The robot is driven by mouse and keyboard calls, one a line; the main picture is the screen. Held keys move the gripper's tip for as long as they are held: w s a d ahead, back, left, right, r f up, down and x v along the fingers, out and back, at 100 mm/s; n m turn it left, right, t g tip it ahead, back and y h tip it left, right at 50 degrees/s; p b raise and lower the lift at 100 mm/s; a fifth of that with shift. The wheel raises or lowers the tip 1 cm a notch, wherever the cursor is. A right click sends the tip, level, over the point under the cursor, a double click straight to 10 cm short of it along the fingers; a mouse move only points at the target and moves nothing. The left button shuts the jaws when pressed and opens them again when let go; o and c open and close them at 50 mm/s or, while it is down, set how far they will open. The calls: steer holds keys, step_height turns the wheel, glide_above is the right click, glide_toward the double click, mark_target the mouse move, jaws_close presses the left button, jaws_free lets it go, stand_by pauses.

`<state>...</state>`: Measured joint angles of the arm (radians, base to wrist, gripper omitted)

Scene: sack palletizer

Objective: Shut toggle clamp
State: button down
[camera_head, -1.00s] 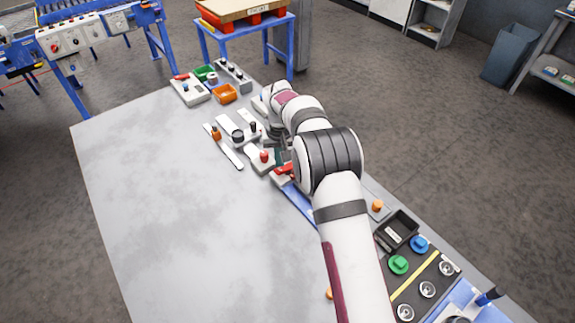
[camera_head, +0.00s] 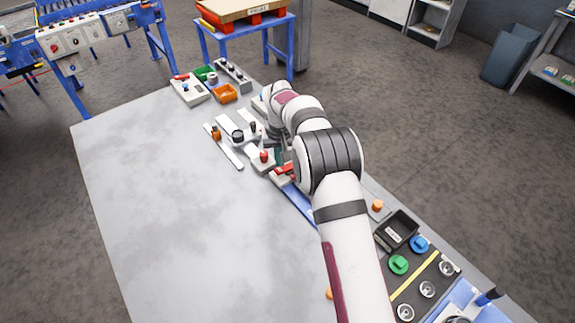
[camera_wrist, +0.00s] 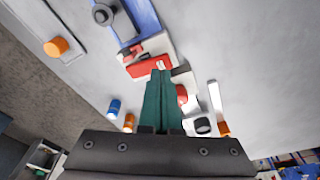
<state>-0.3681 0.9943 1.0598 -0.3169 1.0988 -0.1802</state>
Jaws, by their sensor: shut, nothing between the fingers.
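The toggle clamp appears to be the piece with a red lever (camera_wrist: 148,67) on a pale base, at the end of a blue strip. In the head view the red lever (camera_head: 284,169) is partly hidden by my arm. The lever looks low and close to its base, but I cannot tell its exact angle. My gripper (camera_wrist: 161,74) has its green fingers together and empty, with the tips at the red lever's edge. I cannot tell whether they touch it. In the head view my gripper (camera_head: 279,156) is mostly hidden behind my wrist.
A red knob (camera_wrist: 182,95) on a pale block stands close beside my fingers. A white bar with an orange knob (camera_head: 216,134) lies further left. The blue strip (camera_head: 299,203) runs under my arm. The left of the grey table (camera_head: 170,220) is clear.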

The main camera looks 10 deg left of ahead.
mark_target(280, 170)
steer(key=shift+f, duration=1)
stand_by(0.5)
steer(key=shift+r, duration=3.55)
